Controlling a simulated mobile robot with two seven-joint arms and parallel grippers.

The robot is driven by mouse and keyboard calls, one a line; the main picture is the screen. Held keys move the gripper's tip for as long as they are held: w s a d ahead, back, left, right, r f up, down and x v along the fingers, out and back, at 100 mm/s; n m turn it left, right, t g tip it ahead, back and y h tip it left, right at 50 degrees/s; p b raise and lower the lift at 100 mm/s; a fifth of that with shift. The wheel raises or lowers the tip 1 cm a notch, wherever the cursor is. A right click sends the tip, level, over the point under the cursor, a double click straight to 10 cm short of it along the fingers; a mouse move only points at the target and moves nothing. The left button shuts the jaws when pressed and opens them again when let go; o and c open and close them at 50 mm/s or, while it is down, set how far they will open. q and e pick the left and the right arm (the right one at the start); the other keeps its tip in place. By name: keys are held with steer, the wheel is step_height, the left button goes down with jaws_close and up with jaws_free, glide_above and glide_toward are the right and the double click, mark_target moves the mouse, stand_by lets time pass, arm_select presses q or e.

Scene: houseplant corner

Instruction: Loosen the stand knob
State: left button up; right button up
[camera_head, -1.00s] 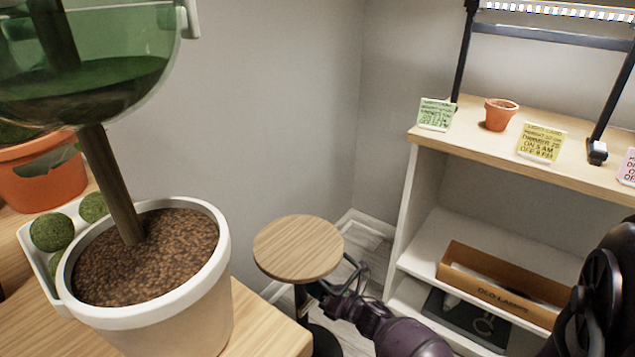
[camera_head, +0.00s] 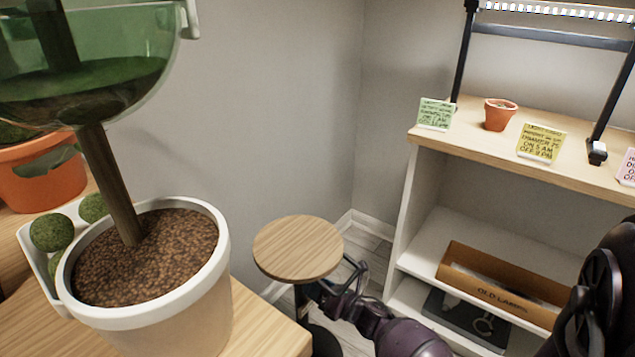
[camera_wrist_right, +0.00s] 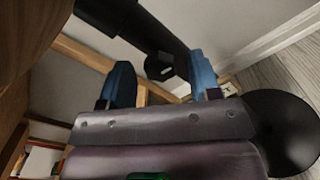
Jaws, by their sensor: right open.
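The stand has a round wooden top (camera_head: 298,248) and a black post, and it stands low between the table and the shelf unit. In the right wrist view its dark post (camera_wrist_right: 150,30) runs across the top, with a small black knob (camera_wrist_right: 158,67) on it. My right gripper (camera_head: 338,279) is beside the post, just below the right edge of the top. In the wrist view its two blue fingertips (camera_wrist_right: 161,78) are apart, one on each side of the knob. I cannot tell whether either touches it. My left gripper is not in view.
A large white pot (camera_head: 215,270) with soil and a trunk stands on the wooden table (camera_head: 265,330) at left. The shelf unit (camera_head: 420,180) at right holds cards, a small terracotta pot (camera_head: 499,114) and a cardboard box (camera_head: 500,292). The stand's round black base (camera_wrist_right: 285,130) is beside my gripper.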

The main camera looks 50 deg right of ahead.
arm_select(q)
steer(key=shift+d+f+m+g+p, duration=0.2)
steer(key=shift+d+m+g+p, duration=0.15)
steer(key=shift+p, duration=0.65)
arm_select(e)
steer(key=s, duration=1)
steer(key=shift+s+d, duration=0.4)
